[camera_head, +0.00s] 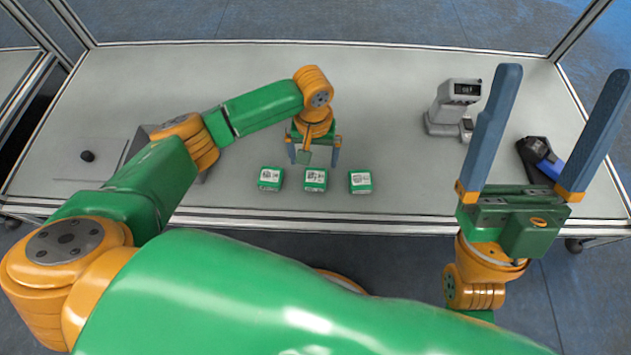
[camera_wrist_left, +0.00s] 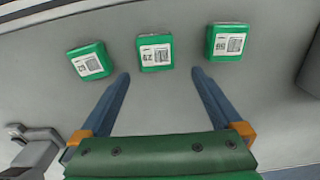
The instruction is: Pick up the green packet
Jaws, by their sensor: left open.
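Three small green packets with white barcode labels sit in a row near the table's front edge: a left one (camera_head: 271,179), a middle one (camera_head: 316,180) and a right one (camera_head: 361,182). My left gripper (camera_head: 314,158) is open and empty, pointing down just behind the middle packet. In the left wrist view, the middle packet (camera_wrist_left: 155,52) lies just beyond and between the blue fingertips (camera_wrist_left: 161,73). The other packets flank it there, one on the left (camera_wrist_left: 90,61) and one on the right (camera_wrist_left: 228,42). My right gripper (camera_head: 563,72) is open and empty, raised at the right.
A grey and white scanner (camera_head: 452,108) stands at the right of the table (camera_head: 390,75). A black and blue device (camera_head: 541,158) lies behind my right gripper. A flat panel with a black knob (camera_head: 87,156) is at the left. The table's back middle is clear.

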